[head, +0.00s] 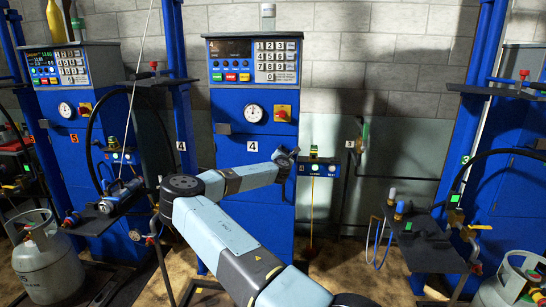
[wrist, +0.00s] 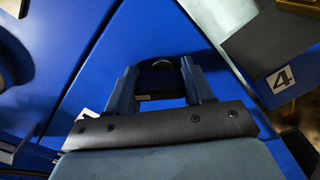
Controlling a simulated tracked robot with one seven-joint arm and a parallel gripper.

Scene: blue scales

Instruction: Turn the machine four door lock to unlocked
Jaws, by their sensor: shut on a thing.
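Machine four (head: 252,90) is the blue cabinet with a keypad, a gauge and a "4" label, in the middle of the head view. My gripper (head: 289,154) reaches to the right side of its lower blue door (head: 225,151). In the wrist view my gripper (wrist: 162,82) has its two fingers on either side of a small dark rounded piece, the door lock (wrist: 161,67), against the blue door face. It is shut on this lock. The fingers hide much of the lock, so I cannot tell its turn position. In the head view the lock is hidden behind the gripper.
Machine five (head: 70,110) stands at the left, with a grey gas cylinder (head: 45,262) in front. A blue post (head: 180,80) is close left of machine four. A side shelf (head: 420,240) with valves stands at the right. The floor right of machine four is partly clear.

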